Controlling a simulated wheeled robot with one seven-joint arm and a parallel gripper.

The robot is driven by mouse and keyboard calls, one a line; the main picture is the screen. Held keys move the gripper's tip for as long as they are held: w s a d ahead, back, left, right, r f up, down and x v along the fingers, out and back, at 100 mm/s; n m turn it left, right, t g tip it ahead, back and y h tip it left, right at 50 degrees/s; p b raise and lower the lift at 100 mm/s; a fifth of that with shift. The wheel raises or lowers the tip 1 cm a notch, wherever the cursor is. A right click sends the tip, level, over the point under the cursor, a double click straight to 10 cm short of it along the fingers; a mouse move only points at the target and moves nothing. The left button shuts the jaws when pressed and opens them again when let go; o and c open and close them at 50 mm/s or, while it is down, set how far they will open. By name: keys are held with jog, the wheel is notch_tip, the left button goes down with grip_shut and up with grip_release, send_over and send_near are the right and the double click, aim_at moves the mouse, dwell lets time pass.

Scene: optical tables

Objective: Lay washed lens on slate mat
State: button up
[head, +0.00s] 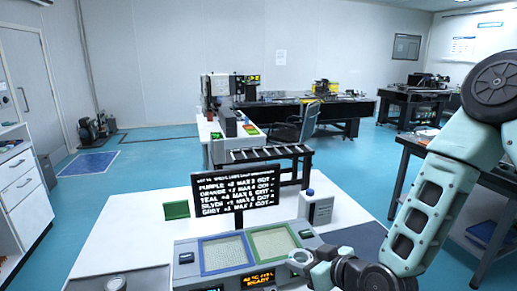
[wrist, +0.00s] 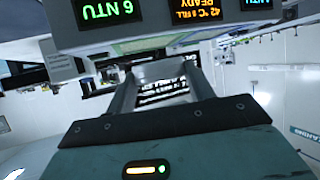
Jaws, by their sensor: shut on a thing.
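My gripper (wrist: 158,82) shows in the wrist view with its two fingers a little apart, shut on a thin pale thing, seemingly the lens (wrist: 160,69); its outline is hard to make out. In the head view my gripper (head: 303,262) is low at the centre, over the right front of the grey console. A flat dark grey area, which looks like the slate mat (head: 362,236), lies on the white table to the right of the console. My arm hides part of it. The gripper is left of the mat and apart from it.
The console (head: 185,243) has a blue-framed tray (head: 222,252), a green-framed tray (head: 270,243) and lit displays (head: 258,278).

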jog(key=w+d+f+m+t+h, duration=0.1)
jog(key=d+f, duration=0.4)
jog(key=d, duration=0.5)
jog(key=w+d+f+m+t+h, duration=0.1)
jog(key=d+f+m+h, duration=0.3)
jog(key=d, duration=0.7)
jog(key=w+m+h, duration=0.1)
jog(key=m+h, duration=0.1)
jog(key=shift+w+d+f+h, duration=0.3)
jog(key=shift+w+f, duration=0.1)
jog(key=shift+w+a+r, duration=0.1)
jog(key=shift+r, duration=0.1)
